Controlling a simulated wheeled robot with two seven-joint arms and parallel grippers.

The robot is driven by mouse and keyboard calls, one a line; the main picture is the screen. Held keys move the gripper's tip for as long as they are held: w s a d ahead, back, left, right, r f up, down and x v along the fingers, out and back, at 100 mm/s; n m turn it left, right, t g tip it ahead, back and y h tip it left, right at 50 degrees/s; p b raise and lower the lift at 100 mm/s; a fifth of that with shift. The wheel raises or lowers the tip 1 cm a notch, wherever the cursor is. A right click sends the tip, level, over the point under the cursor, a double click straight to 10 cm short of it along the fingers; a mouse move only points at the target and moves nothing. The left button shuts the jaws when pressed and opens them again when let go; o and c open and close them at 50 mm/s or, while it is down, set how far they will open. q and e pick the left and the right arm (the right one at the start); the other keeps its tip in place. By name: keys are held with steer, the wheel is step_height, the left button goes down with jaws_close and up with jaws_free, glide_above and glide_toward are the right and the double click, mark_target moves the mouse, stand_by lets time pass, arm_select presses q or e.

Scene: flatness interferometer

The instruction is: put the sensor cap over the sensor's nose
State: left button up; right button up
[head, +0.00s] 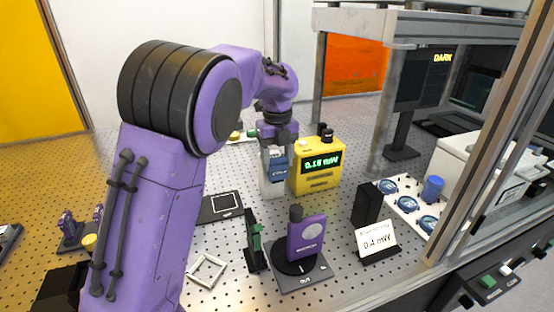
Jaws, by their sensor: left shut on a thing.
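My left arm comes in from the left, and its gripper (275,158) points down just left of the yellow power meter (318,170), whose display reads about 0.15 mW. The gripper is shut on a small blue piece (279,169) with pale lettering; the fingers hide part of it, and I cannot tell for sure that it is the sensor cap. A blue cylinder (433,188) stands on the white tray at the right. I cannot clearly make out the sensor or its nose. My right gripper is not in view.
A purple upright block (306,237) on a dark base stands at the front, beside a green-topped mount (255,240). A card (376,241) reads 0.4 mW near a black block (366,205). The tray (402,198) holds blue discs. Grey frame posts (490,130) bound the right.

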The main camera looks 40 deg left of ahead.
arm_select(q)
steer(key=shift+f+b, duration=0.4)
steer(key=shift+f, duration=0.25)
steer(key=shift+f, duration=0.3)
steer(key=o, duration=0.9)
step_height(320, 180, up, 7)
steer(key=p, duration=0.8)
steer(key=shift+f, duration=0.15)
